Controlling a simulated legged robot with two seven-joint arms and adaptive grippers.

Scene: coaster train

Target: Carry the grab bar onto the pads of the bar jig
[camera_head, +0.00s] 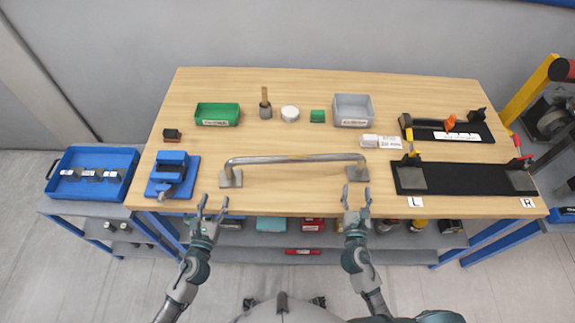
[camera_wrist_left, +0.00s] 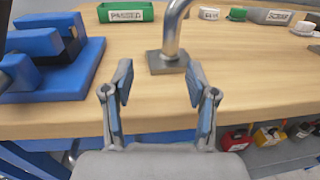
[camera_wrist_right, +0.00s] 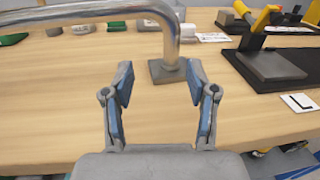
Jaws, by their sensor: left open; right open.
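The grab bar (camera_head: 295,158) is a grey metal bar with bent ends and a square foot plate at each end. It rests on the wooden table near the front middle. My left gripper (camera_head: 209,207) is open and empty in front of its left foot (camera_wrist_left: 168,62). My right gripper (camera_head: 355,203) is open and empty in front of its right foot (camera_wrist_right: 167,71). Neither gripper touches the bar. The bar jig (camera_head: 463,179) is a black plate at the front right with a grey pad and upright clamp at each end. Labels L and R lie before it.
A blue vise (camera_head: 172,174) stands at the front left of the table. A green tray (camera_head: 217,114) and a grey tray (camera_head: 353,110) stand toward the back. A second black fixture (camera_head: 447,129) lies behind the jig. White boxes (camera_head: 381,141) lie left of it.

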